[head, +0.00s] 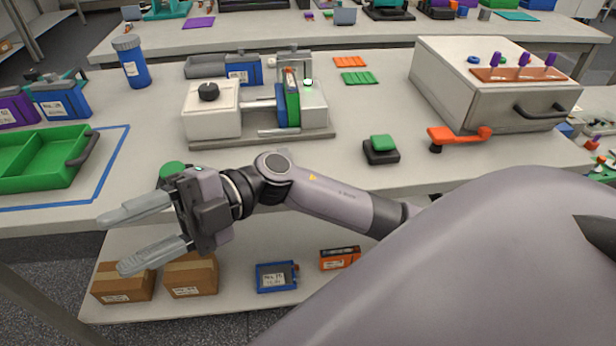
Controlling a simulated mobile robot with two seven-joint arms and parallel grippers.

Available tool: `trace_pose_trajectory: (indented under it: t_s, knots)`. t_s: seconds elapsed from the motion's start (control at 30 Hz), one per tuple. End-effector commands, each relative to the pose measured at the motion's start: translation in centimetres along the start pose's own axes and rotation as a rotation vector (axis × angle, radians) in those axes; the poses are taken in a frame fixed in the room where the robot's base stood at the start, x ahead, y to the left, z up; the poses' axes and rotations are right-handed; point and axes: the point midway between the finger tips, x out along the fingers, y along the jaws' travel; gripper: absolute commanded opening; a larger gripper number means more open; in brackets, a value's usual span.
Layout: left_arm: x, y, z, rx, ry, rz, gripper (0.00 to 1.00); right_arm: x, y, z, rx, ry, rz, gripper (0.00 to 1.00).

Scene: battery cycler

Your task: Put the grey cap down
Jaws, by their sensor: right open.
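My right gripper (115,244) reaches left across the table's front edge. Its two grey fingers are spread apart, with nothing visible between them. I cannot make out a separate grey cap lying on the table. A blue bottle (134,70) stands upright at the back left, with a grey-blue top (126,43) on it, well behind the gripper. A round green thing (172,170) shows just behind the gripper's body, partly hidden by it. My left gripper is not in view.
A green compartment tray (88,150) lies inside blue tape at left. A white cycler device (212,118) stands mid-table. Cartons (190,276) sit on the lower shelf.

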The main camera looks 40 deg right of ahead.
Motion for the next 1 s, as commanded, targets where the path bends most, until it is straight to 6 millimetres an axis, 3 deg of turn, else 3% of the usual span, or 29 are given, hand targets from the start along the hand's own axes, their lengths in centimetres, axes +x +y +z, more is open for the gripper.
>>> trace_pose_trajectory:
  t_s: [0.17,0.27,0.33,0.43,0.57,0.7,0.8,0.9,1.0]
  knots:
    - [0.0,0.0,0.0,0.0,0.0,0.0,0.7,-2.6,0.7,2.6,0.168,-0.193,0.421,0.49]
    - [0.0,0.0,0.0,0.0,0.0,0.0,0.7,-5.8,-0.8,5.2,0.287,-0.364,0.608,0.49]
    - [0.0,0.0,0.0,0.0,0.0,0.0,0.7,-8.4,-2.8,6.9,0.381,-0.501,0.717,0.49]
    - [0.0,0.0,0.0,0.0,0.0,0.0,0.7,-12.3,-7.0,8.7,0.528,-0.708,0.835,0.49]
    - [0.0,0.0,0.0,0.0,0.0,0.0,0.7,-16.8,-13.7,9.3,0.717,-0.961,0.916,0.49]
    - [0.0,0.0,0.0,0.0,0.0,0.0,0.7,-20.6,-21.6,7.9,0.93,-1.211,0.94,0.49]
    - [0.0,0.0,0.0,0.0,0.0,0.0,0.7,-22.4,-26.5,6.1,1.066,-1.35,0.928,0.49]
    - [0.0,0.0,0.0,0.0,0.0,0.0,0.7,-23.3,-29.6,4.5,1.156,-1.435,0.909,0.49]
    - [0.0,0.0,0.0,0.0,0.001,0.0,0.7,-23.7,-31.0,3.7,1.199,-1.473,0.898,0.49]
